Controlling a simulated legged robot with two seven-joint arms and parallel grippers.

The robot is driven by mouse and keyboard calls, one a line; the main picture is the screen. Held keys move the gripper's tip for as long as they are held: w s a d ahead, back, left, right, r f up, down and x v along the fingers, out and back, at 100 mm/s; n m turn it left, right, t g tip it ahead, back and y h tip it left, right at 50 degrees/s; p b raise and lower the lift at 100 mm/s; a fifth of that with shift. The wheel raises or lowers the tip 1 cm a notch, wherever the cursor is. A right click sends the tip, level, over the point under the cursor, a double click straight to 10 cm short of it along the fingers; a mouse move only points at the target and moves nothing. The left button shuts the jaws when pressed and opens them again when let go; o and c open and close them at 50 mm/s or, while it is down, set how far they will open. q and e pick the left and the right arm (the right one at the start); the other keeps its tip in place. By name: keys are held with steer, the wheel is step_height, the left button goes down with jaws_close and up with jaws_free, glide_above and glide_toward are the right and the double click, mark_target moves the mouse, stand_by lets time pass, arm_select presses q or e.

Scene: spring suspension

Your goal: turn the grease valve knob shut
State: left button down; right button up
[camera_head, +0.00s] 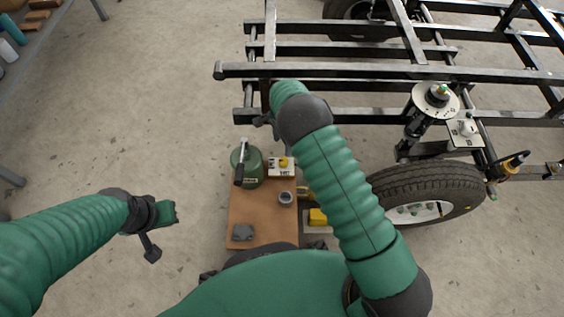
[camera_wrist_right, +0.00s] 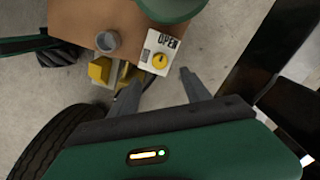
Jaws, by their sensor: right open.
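The yellow grease valve knob (camera_head: 283,162) sits on a white panel (camera_head: 274,171) at the cart's far right corner. In the right wrist view the knob (camera_wrist_right: 160,61) shows beside the word OPEN, on the white panel (camera_wrist_right: 149,69). My right gripper (camera_head: 268,125) is beyond the panel in the head view, partly hidden by my arm. Its two fingers are apart and empty in the right wrist view (camera_wrist_right: 160,90), with the knob seen beyond the gap, not touched. My left gripper (camera_head: 155,236) hangs over the floor at the left; its finger gap is unclear.
A green grease pot (camera_head: 252,170) with a black-handled lever stands beside the panel on the brown cart top (camera_head: 262,212). A grey cup (camera_head: 285,198) and dark block (camera_head: 242,232) are there too. The black frame (camera_head: 330,72) and a tyre (camera_head: 440,185) crowd the right.

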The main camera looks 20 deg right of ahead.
steer(key=f+b, duration=0.5)
steer(key=f, duration=0.6)
steer(key=shift+d+f+b, duration=0.1)
steer(key=shift+d+b, duration=0.1)
steer(key=shift+b, duration=0.15)
steer(key=shift+f, duration=0.45)
steer(key=shift+c, duration=0.3)
jaws_close()
